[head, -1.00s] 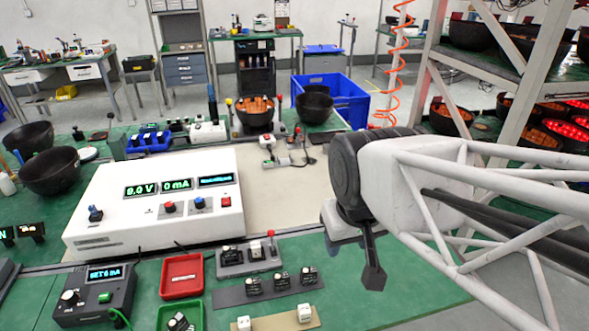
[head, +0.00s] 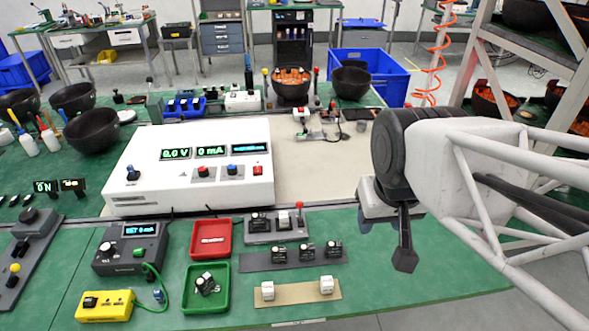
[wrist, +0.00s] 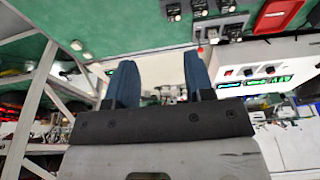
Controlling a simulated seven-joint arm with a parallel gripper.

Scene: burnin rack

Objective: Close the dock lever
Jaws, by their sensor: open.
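A small red tip (wrist: 200,50) by the dock shows beyond the right finger there.
Behind the dock stands a white power supply (head: 150,190) with lit displays. In front lie a dark strip with modules (head: 262,260) and a tan strip with white blocks (head: 297,292). Red (head: 211,222) and green (head: 190,303) trays are to the left. Bench right of the strips is clear.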

